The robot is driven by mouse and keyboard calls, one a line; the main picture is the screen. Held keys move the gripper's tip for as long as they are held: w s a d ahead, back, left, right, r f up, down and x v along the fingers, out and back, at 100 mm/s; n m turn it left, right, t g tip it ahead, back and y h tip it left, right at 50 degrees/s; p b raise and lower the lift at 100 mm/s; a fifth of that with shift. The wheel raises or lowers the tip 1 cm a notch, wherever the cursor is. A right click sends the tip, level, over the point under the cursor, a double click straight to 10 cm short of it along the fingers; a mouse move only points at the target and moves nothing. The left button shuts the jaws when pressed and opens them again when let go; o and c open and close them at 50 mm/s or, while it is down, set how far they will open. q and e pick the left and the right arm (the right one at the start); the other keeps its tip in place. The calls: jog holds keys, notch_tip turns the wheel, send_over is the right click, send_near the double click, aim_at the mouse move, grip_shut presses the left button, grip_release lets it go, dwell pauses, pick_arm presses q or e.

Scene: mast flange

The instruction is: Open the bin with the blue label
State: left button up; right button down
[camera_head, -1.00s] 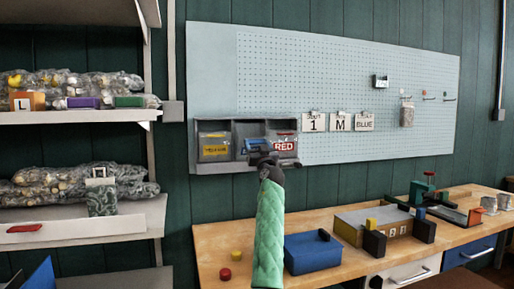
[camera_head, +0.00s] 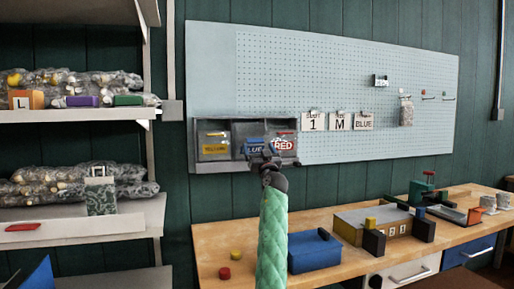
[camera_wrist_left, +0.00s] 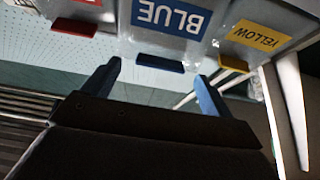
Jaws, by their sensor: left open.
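The bin with the blue label (camera_head: 255,146) is the middle one of three in a grey rack on the pegboard, and my gripper partly hides it. In the left wrist view its BLUE label (camera_wrist_left: 171,17) shows upside down, with a blue handle (camera_wrist_left: 160,63) at its edge. The bin looks shut. My left gripper (camera_head: 263,154) is open in front of it. In the wrist view the handle lies between the fingertips of this gripper (camera_wrist_left: 158,70), apart from both; I cannot tell the exact depth. My right gripper is not in view.
The yellow-labelled bin (camera_head: 214,140) and red-labelled bin (camera_head: 283,144) flank it closely, with handles of their own. Below, a wooden bench (camera_head: 335,222) holds a blue box (camera_head: 312,254) and other items. Shelves with bags stand at left.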

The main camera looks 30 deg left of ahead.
pick_arm(q)
jog(key=shift+v, duration=2.2)
